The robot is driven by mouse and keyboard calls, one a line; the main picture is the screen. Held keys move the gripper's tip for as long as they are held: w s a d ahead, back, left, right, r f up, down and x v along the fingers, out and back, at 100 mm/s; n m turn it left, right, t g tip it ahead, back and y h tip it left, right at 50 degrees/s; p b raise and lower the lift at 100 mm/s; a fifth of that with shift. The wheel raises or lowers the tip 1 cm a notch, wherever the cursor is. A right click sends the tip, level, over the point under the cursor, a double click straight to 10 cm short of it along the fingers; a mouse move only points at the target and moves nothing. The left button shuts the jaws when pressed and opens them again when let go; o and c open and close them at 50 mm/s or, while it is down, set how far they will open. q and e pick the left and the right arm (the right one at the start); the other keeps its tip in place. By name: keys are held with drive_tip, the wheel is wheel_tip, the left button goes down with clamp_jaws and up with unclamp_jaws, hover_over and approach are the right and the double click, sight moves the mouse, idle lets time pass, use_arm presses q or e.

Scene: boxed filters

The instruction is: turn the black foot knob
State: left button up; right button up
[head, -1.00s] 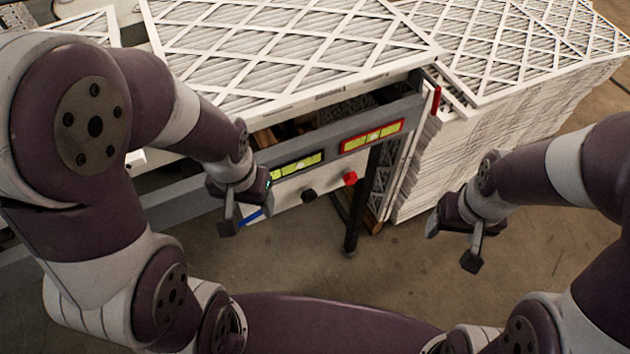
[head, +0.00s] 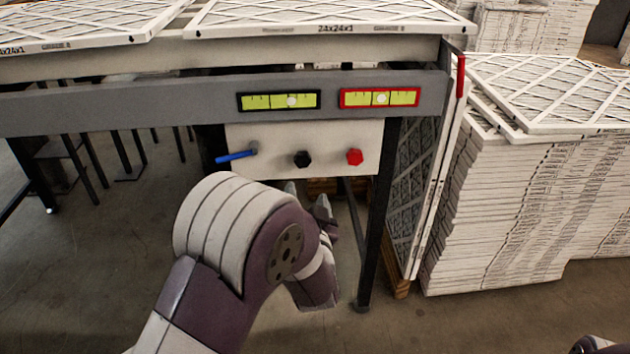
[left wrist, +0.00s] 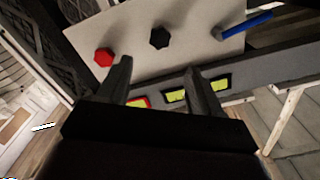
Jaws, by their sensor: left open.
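The black foot knob (head: 302,158) sits on a pale panel (head: 270,135) under the table's grey rail, between a blue lever and a red knob. My left gripper (head: 306,194) is below the black knob in the head view, its fingers pointing up toward the panel, partly hidden by my own wrist. In the left wrist view the black knob (left wrist: 160,38) lies beyond and between the two open, empty fingertips (left wrist: 157,75). The fingers look apart from it. My right gripper is not in view.
The red knob (head: 354,157) and blue lever (head: 237,156) flank the black knob. Two yellow-green level gauges, one black-framed (head: 279,101) and one red-framed (head: 380,98), are on the rail above. A dark table leg (head: 378,215) and stacked boxed filters (head: 510,200) stand to the right.

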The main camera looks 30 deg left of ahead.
sight(303, 162)
use_arm(q)
drive_tip(key=b+x, duration=0.4)
drive_tip(key=x, duration=0.8)
drive_tip(key=shift+d+f, duration=0.1)
drive_tip(key=shift+f, duration=0.05)
drive_tip(key=shift+w+a, duration=0.25)
drive_tip(key=shift+w, duration=0.15)
drive_tip(key=shift+r, duration=0.2)
drive_tip(key=c, duration=1.1)
